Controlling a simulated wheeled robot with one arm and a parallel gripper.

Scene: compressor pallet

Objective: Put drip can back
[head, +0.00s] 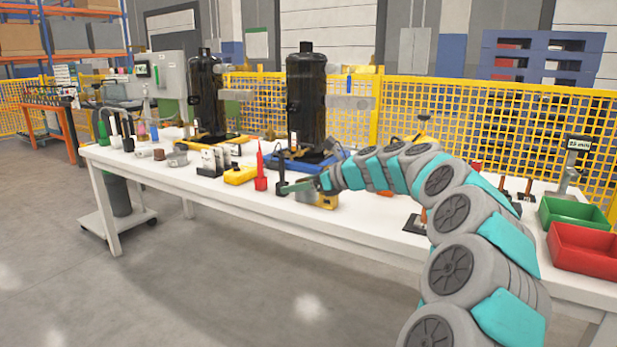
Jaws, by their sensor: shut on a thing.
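My gripper (297,187), with green fingers, is low over the front part of the white table, left of the picture's middle. It is shut on a small dark thing with a thin upright stem (281,181), right at its fingertips. This looks like the drip can, but it is too small to be sure. Its base is close to the table top; I cannot tell whether it touches. A red can with a tall pointed spout (261,178) stands upright just left of it, apart from the fingers.
Black compressors (307,105) (206,95) stand behind on blue and yellow bases. Green (575,213) and red bins (585,250) are right. The table's front strip (200,187) is clear.

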